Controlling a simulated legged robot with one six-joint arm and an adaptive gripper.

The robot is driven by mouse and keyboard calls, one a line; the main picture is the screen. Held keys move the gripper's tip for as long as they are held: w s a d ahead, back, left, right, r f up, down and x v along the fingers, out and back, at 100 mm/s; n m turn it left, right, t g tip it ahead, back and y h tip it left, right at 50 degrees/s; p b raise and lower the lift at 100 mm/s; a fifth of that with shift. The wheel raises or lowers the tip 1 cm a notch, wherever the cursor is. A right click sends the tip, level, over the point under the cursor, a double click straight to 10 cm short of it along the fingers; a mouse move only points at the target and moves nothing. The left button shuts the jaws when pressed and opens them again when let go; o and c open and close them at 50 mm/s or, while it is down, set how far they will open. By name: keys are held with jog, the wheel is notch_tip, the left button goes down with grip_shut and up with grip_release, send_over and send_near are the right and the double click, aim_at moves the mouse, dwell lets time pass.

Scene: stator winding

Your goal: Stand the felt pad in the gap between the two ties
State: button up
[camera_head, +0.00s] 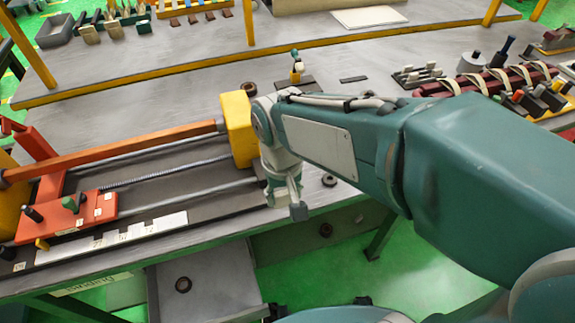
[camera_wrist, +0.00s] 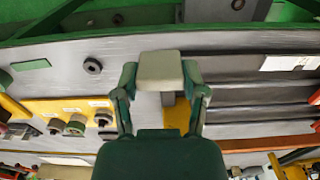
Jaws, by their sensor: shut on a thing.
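My gripper (camera_wrist: 159,80) is shut on a pale cream block, the felt pad (camera_wrist: 160,68), which sits between its two green fingers in the wrist view. In the head view my gripper (camera_head: 290,200) hangs at the table's front edge, right of the yellow end block, largely hidden by my wrist. The pad cannot be made out clearly there. A dark red bar (camera_head: 464,86) lies at the right of the table, with several cream ties (camera_head: 498,76) around it, spaced apart. My gripper is well left of the bar. Which two ties bound the gap cannot be told.
An orange and yellow fixture with rods (camera_head: 150,172) fills the table's left. A small stand (camera_head: 296,72), a flat dark strip (camera_head: 353,79) and a grey rack (camera_head: 417,76) stand behind my arm. Coloured knobs (camera_head: 535,98) line the bar's front. Bare tabletop (camera_head: 200,86) lies behind the fixture.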

jog(key=w+f, duration=0.3)
jog(key=w, duration=0.1)
jog(key=w+f, duration=0.3)
jog(key=w, duration=0.1)
jog(key=w+f, duration=0.2)
jog(key=w, duration=0.3)
jog(key=shift+d+f, duration=0.3)
jog(key=shift+f, duration=0.1)
jog(key=shift+w+f, duration=0.2)
jog(key=shift+w+d+f, duration=0.15)
jog(key=shift+d+f, duration=0.05)
jog(key=shift+d, duration=0.05)
jog(key=f, duration=0.3)
jog(key=shift+w+d+f, duration=0.1)
jog(key=shift+d, duration=0.1)
jog(key=shift+a, duration=0.15)
jog(key=shift+a, duration=0.1)
